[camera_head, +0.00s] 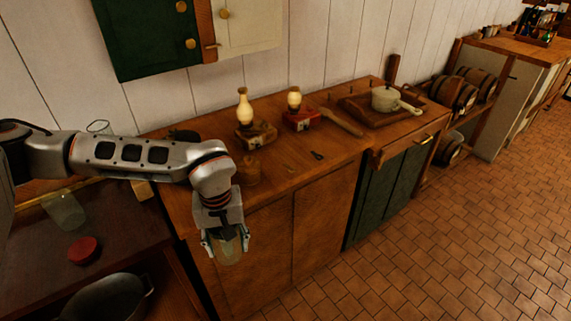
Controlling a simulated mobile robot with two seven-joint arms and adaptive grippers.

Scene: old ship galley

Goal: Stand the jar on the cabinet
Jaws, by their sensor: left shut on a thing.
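My left gripper (226,238) points down in front of the wooden cabinet (300,182), near its front left edge. It is shut on a jar (230,253), a pale, see-through, yellowish vessel. The jar's upper part is hidden between the fingers. In the picture the jar shows against the cabinet's front doors, below the line of the top; how far it is from them I cannot tell. My right gripper is not in view.
Two lamps (244,106), a small brown pot (251,170) and small tools stand or lie on the cabinet top. A pan (386,99) is at its right end. A glass (65,209), a red lid (84,250) and a metal pot (107,298) are at left.

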